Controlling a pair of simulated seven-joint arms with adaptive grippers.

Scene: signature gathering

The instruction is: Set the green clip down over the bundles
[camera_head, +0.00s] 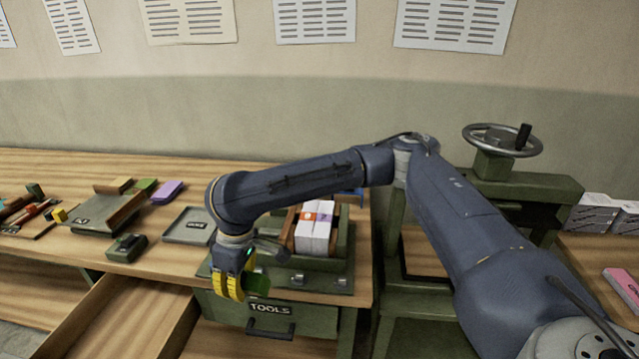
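The white bundles (313,236) stand side by side in a wooden-sided holder on a green base, with orange and purple marks on their tops. My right gripper (234,288), with yellow fingers, points down to the left of the bundles, near the table's front edge. It appears shut on a small green piece, the green clip (259,284), which sticks out to the right of the fingers. The clip is apart from the bundles, lower in the picture and to their left. My fingers hide part of the clip. My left gripper is not in view.
A shallow grey-green tray (188,227) lies left of my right gripper. A handwheel press (502,140) stands at right. An open drawer (135,312) juts out below the table.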

